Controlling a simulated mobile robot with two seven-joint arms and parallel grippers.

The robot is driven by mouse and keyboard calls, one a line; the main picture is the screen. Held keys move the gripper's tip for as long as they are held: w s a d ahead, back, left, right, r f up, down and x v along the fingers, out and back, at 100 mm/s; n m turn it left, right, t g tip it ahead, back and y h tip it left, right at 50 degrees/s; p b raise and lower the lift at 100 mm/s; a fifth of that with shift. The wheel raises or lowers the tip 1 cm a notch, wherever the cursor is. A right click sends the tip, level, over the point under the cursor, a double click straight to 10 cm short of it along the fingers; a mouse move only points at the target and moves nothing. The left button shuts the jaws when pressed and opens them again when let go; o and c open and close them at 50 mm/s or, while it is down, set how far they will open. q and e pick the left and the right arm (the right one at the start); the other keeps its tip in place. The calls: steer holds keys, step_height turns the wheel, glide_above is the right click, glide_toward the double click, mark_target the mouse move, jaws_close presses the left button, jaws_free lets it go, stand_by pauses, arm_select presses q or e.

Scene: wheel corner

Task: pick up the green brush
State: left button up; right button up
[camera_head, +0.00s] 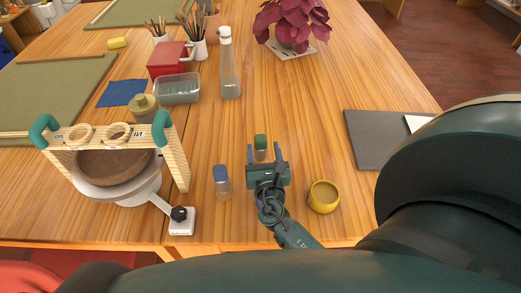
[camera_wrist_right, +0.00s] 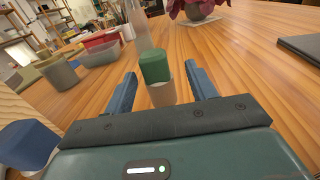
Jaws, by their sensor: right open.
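The green brush (camera_head: 260,142) stands upright on the wooden table, with a green top and a pale lower part. In the right wrist view the green brush (camera_wrist_right: 154,68) appears between the two blue fingers, with a gap on each side. My right gripper (camera_head: 264,154) is open and low over the table; its fingers also show in the wrist view (camera_wrist_right: 161,74). I cannot tell how far the brush reaches between the fingers. My left gripper is not in view.
A blue-topped piece (camera_head: 222,181) stands left of my right gripper, and a yellow bowl (camera_head: 323,197) to its right. The pottery wheel (camera_head: 118,188) is at the left. A clear bottle (camera_head: 229,72) and a potted plant (camera_head: 291,27) stand farther back. A dark board (camera_head: 376,143) lies at the right.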

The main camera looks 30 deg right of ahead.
mark_target(260, 137)
steer(key=x, duration=0.4)
steer(key=shift+w+r, duration=0.2)
steer(key=shift+w, duration=0.2)
steer(key=shift+w+d, duration=0.1)
steer(key=shift+w, duration=0.1)
steer(key=shift+c, duration=0.3)
steer(key=c, duration=1)
steer(key=shift+r, duration=0.1)
